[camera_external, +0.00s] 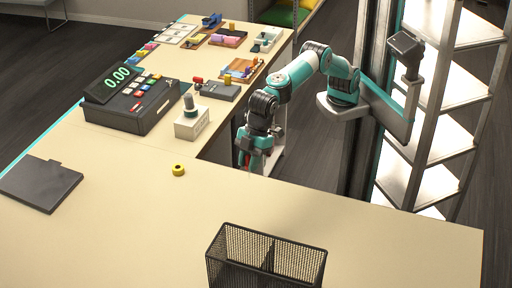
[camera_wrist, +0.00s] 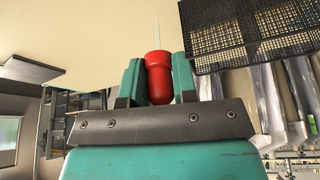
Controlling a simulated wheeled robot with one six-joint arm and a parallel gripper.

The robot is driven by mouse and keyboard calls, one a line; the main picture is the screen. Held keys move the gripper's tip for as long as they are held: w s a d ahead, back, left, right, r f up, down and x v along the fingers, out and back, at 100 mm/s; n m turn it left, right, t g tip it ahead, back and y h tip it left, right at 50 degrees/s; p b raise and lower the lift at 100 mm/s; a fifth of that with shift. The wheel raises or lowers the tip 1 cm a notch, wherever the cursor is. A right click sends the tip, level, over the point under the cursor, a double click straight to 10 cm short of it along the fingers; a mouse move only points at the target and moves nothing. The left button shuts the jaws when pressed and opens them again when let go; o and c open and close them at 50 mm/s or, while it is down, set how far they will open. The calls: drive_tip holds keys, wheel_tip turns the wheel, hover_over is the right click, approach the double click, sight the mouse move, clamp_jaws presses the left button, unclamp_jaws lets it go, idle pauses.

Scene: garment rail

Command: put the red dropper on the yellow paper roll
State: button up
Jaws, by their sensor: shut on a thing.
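The red dropper (camera_wrist: 158,78) is between the two teal fingers of my gripper (camera_wrist: 158,80) in the wrist view, with its clear thin tip pointing away from the gripper. My gripper is shut on it. In the external view my gripper (camera_external: 250,168) hangs at the counter's inner edge, and only a small bit of red shows below it. The yellow paper roll (camera_external: 179,169) lies on the counter to the left of my gripper, apart from it. The roll is not seen in the wrist view.
A black mesh basket (camera_external: 266,262) stands at the front of the counter (camera_external: 390,225). A cash register (camera_external: 130,100), a white box-shaped device (camera_external: 191,123) and a card terminal (camera_external: 220,90) stand behind the roll. A dark flat pad (camera_external: 40,184) lies at left. The counter around the roll is clear.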

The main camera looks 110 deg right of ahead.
drive_tip(key=w+d+r+m+p, duration=0.1)
drive_tip(key=w+d, duration=0.4)
drive_tip(key=d, duration=0.3)
drive_tip(key=w+d+r+m+p, duration=0.1)
drive_tip(key=w+d, duration=0.4)
drive_tip(key=d, duration=0.2)
drive_tip(key=m+h+p, duration=0.2)
drive_tip(key=p, duration=0.1)
hover_over(178, 167)
wheel_tip(178, 167, down, 14)
drive_tip(key=shift+t, duration=0.3)
wheel_tip(178, 167, down, 5)
drive_tip(key=shift+r+p, duration=0.1)
drive_tip(key=shift+p, duration=0.7)
drive_tip(key=shift+y, duration=0.3)
drive_tip(key=shift+f+b, duration=0.3)
drive_tip(key=o, duration=0.9)
drive_tip(key=shift+r, duration=0.1)
